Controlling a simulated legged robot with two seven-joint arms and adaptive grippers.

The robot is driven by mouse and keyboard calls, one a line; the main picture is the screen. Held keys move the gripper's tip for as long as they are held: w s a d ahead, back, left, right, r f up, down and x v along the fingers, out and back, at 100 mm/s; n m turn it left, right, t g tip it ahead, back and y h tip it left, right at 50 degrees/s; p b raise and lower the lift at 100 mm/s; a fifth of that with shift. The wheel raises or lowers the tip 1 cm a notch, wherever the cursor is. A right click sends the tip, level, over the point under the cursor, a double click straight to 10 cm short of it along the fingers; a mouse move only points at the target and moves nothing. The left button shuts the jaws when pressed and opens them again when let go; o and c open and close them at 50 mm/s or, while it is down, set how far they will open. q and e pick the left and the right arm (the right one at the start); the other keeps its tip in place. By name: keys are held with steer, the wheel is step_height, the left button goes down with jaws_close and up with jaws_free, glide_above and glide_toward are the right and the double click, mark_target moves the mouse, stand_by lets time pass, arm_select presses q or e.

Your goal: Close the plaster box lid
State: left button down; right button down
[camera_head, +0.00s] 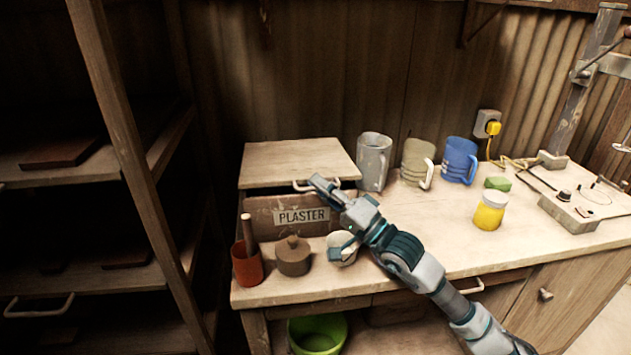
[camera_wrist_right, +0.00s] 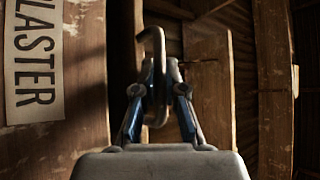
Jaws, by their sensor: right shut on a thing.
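The plaster box (camera_head: 262,216) stands at the left end of the bench, with a PLASTER label (camera_head: 302,216) on its front. Its wooden lid (camera_head: 295,158) lies nearly flat over the top, and a dark gap shows beneath its front edge. A metal handle (camera_head: 300,187) is on the lid's front edge. My right gripper (camera_head: 320,182) is at this handle. In the right wrist view, its fingers (camera_wrist_right: 160,88) are closed around the hooked handle (camera_wrist_right: 153,45), with the label to the left. My left gripper is not in view.
A red pot (camera_head: 246,265), a brown lidded pot (camera_head: 293,257) and a pale cup (camera_head: 340,250) stand before the box. A grey jug (camera_head: 374,162) and mugs stand to its right. A yellow jar (camera_head: 489,213) and a press (camera_head: 572,207) are farther right.

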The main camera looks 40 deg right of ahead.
steer(key=shift+f, duration=0.1)
stand_by(0.3)
steer(key=c, duration=1.5)
jaws_free()
steer(key=shift+s+f, duration=0.1)
steer(key=shift+s, duration=0.05)
steer(key=v, duration=1.1)
steer(key=shift+s+f, duration=0.2)
steer(key=shift+d, duration=0.2)
